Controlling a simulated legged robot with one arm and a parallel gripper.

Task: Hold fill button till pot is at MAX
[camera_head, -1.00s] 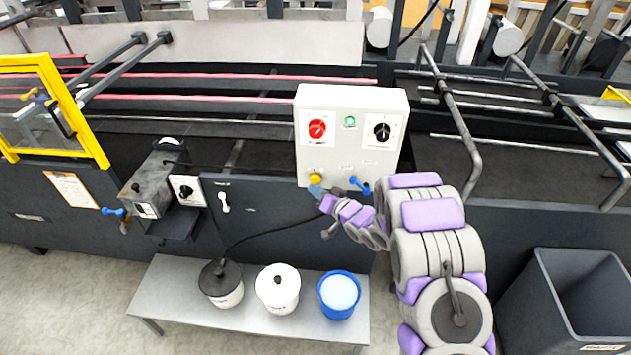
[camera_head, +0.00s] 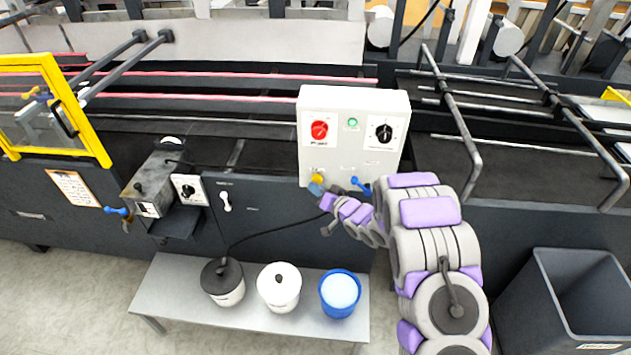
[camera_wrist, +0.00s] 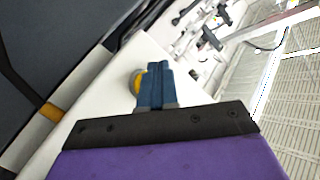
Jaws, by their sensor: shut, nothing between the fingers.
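The white control box (camera_head: 345,155) stands at the front of the machine and carries a yellow button (camera_head: 317,179) at its lower left. My gripper (camera_head: 316,189) is shut and empty, with its blue fingertips right at the yellow button. In the wrist view my fingers (camera_wrist: 153,85) cover much of the yellow button (camera_wrist: 138,82), whose left part shows. I cannot tell whether the button is pressed in. A grey metal pot (camera_head: 152,187) with a small white plate on its front is mounted left of the box. Its level is too small to read.
The box also has a red knob (camera_head: 319,130), a green button (camera_head: 352,123), a black dial (camera_head: 383,132) and a blue lever (camera_head: 361,186). A low bench (camera_head: 180,300) below holds three buckets. A dark bin (camera_head: 568,300) stands at right.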

